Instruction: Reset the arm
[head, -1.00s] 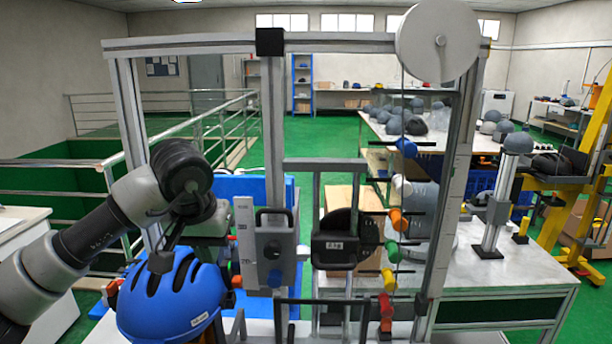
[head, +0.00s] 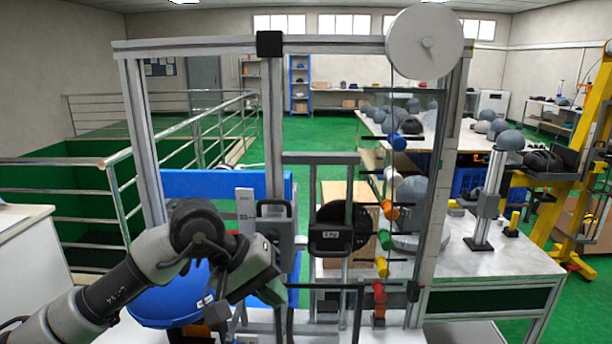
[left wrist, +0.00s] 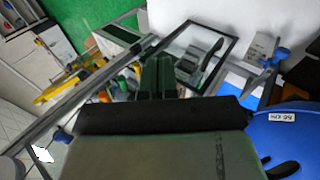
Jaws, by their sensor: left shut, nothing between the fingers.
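My left gripper (head: 274,292) is in front of the drop tower's frame (head: 135,150), pointing down and to the right. Its dark fingers (left wrist: 157,75) are closed together and empty in the left wrist view. The blue helmet (head: 168,308) sits below and behind my left forearm, partly hidden by it. It also shows at the right edge of the left wrist view (left wrist: 292,140), apart from the fingers. My right gripper is not in view.
The tower carries a black weight disc (head: 338,228), a white wheel (head: 425,42) and several coloured cylinders on its right side. A grey table (head: 490,265) stands to the right. Metal railings (head: 85,195) are at the left. Green floor is open behind.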

